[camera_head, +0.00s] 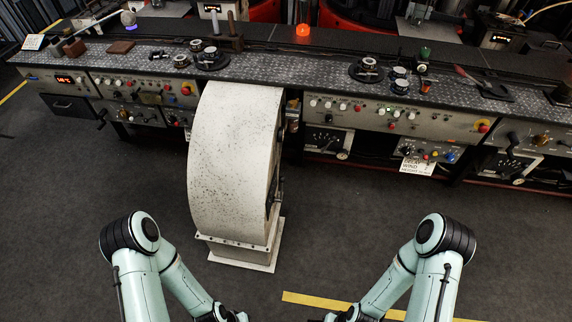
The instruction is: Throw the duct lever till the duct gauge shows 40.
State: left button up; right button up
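Along the console front, a black lever-like handle (101,119) sticks out at the left, by the dark drawer. Dark dial plates with pointers or knobs show on the lower panels, one at centre right (327,139) and one at far right (507,164). A red lit digital display (64,79) is at the far left; its digits are too small to read surely. I cannot tell which of these is the duct lever or duct gauge. My two arms come in at the bottom, apart from the console. Their ends are cut off by the lower edge, so my grippers are not visible.
A tall white curved housing (232,160) on a base stands in front of the console and hides part of it. A white label (417,166) hangs at the right. Knobs and an orange lamp (303,30) sit along the bench. The floor on both sides is clear.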

aim_at(281, 179)
jog(key=i+l+u, duration=0.15)
jog(key=i+l, duration=0.3)
jog(key=i+l+u, duration=0.15)
jog(key=i+l, duration=0.25)
jog(key=i+l+u, duration=0.1)
jog(key=i+l, duration=0.3)
jog(key=l, duration=0.25)
